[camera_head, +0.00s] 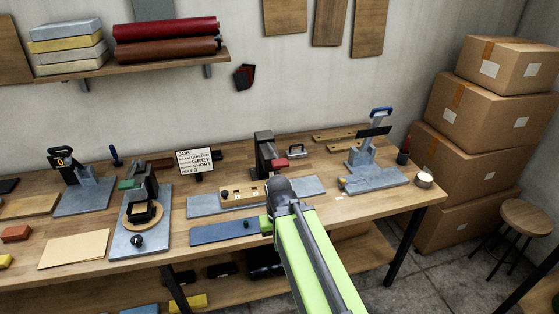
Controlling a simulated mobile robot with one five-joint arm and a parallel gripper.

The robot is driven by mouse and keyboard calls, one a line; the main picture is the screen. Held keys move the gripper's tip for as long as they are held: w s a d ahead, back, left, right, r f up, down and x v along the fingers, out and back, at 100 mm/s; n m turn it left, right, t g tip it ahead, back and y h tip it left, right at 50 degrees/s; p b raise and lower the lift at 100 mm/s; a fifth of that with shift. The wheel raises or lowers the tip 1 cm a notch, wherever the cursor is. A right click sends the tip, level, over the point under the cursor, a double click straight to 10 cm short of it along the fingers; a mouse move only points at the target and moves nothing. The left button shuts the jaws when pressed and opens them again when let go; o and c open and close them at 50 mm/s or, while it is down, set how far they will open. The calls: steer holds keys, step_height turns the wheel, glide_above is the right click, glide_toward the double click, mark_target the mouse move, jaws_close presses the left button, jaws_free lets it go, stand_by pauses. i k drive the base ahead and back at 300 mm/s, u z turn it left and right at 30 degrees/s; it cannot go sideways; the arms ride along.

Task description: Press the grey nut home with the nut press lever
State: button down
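My green arm reaches in from the bottom right, and my gripper (280,190) is at its dark far end, over the middle workstation. Its fingers are hidden, so I cannot tell whether it is open or shut. Beyond it stands a dark upright press (264,150) with a red-and-grey lever handle (296,151) sticking out to the right. A pale wooden block (240,191) with dark holes lies on the grey base plate (208,206), left of my gripper. I cannot make out the grey nut. Which press is the nut press is not labelled legibly.
Other bench tools are a blue-handled press (374,150) at right, a green-and-black device (142,190) and a black-handled press (75,180) at left. A blue plate (225,232) lies at the front. Cardboard boxes (480,150) stand right.

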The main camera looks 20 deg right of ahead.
mark_target(278, 163)
steer(key=u, duration=1.6)
steer(key=i, duration=0.75)
steer(key=u, duration=0.05)
